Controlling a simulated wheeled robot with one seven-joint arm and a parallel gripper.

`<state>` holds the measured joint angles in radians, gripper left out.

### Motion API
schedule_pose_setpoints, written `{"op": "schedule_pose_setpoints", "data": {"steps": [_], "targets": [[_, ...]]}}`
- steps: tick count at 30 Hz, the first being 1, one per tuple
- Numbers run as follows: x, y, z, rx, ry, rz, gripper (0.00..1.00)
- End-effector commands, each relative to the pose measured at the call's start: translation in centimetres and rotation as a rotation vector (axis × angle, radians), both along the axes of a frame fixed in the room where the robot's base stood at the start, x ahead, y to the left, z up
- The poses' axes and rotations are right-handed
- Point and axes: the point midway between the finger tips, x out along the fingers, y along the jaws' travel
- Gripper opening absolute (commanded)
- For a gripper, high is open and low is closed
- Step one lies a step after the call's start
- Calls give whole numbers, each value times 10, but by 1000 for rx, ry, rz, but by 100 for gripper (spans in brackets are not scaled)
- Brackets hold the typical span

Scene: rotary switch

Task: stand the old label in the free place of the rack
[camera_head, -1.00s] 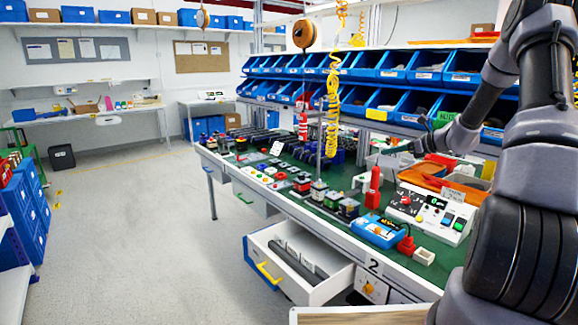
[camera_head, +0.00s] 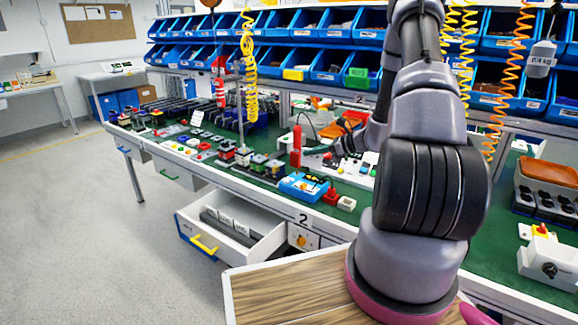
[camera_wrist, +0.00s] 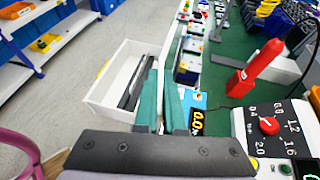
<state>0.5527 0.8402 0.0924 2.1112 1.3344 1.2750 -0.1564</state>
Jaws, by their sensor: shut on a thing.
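My gripper (camera_wrist: 160,108) has two green fingers closed together in the wrist view, with a thin pale edge between them. This held piece (camera_wrist: 160,124) is seen nearly edge-on, so its face and any print are hidden. In the head view my gripper (camera_head: 318,151) is small, beside the upright red tool (camera_head: 296,147) over the green bench. In the wrist view the red tool (camera_wrist: 257,68) stands to the right of the fingers. I cannot make out the rack or its free place for certain.
An open white drawer (camera_head: 262,241) juts from the bench front; it also shows in the wrist view (camera_wrist: 106,94). A blue meter (camera_head: 303,186) and a white panel with a red knob (camera_wrist: 269,125) are close by. Blue bins (camera_head: 330,66) line the back.

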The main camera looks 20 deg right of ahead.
Motion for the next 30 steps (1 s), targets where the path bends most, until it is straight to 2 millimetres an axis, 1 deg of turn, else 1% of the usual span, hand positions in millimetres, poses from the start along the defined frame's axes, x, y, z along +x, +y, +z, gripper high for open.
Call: {"op": "schedule_pose_setpoints", "data": {"steps": [1,3,6,9,12,14,16,21,24,29,30], "targets": [[1,-24,-9,0,3,-35,0],[2,-54,-18,0,2,-76,0],[0,-93,-30,-1,2,-130,0],[-4,-123,-39,-2,3,-170,0],[-8,-142,-46,-4,2,-194,0],[-9,-149,-51,-2,4,-204,0],[-10,-153,-62,-2,4,-208,0],[-10,-153,-93,-3,5,-209,0],[-10,-153,-104,-3,4,-209,0],[-10,-153,-115,-4,3,-209,0],[-10,-153,-121,-3,4,-209,0]]}}
